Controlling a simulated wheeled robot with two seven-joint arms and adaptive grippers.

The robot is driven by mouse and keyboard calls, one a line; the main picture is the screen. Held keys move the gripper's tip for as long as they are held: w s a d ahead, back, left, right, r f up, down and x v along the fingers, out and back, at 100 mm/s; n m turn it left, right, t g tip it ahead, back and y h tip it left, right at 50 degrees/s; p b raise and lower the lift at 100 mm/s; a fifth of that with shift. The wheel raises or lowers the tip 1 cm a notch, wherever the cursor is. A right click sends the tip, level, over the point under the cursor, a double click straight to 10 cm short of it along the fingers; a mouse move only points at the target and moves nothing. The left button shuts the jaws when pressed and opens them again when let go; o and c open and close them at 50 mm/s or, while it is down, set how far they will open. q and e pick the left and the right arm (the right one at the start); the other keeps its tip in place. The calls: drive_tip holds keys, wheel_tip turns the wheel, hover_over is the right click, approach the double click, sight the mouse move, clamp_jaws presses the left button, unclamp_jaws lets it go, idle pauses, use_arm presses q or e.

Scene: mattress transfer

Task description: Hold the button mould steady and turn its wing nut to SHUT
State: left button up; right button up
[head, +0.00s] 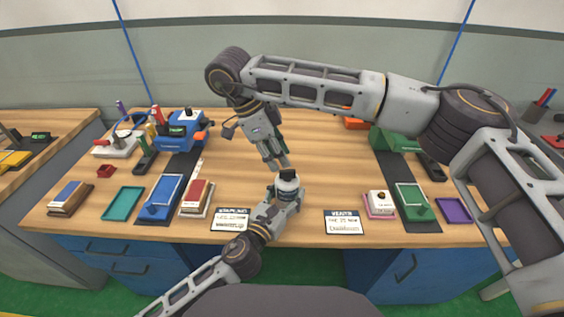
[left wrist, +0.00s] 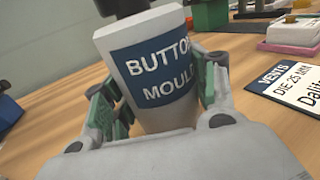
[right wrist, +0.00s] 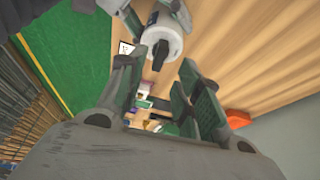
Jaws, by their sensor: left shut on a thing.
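The button mould (head: 289,188) is a white cylinder with a dark blue label reading "BUTTON MOULD", large in the left wrist view (left wrist: 160,75). It stands upright in the head view near the table's front middle. A black wing nut (head: 288,174) sits on its top; it shows in the right wrist view (right wrist: 161,57). My left gripper (head: 285,193) is shut around the mould's sides. My right gripper (head: 277,163) is open and empty, just above and left of the wing nut in the head view. I cannot read any SHUT mark.
Two printed cards (head: 344,222) and (head: 231,219) lie at the front edge. A blue press (head: 163,197) and a green press (head: 412,201) stand left and right. A teal tray (head: 123,203) and a purple tray (head: 454,210) flank them. The table behind the mould is clear.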

use_arm(q)
drive_tip(key=shift+r, duration=0.1)
use_arm(e)
drive_tip(key=v, duration=0.6)
drive_tip(key=shift+r, duration=0.15)
drive_tip(key=shift+a, duration=0.15)
use_arm(q)
drive_tip(key=o, duration=1.6)
drive_tip(key=shift+s+a, duration=0.1)
drive_tip(key=shift+s, duration=0.05)
drive_tip(key=shift+s+a, duration=0.2)
drive_tip(key=shift+s, duration=0.2)
drive_tip(key=shift+v, duration=5.35)
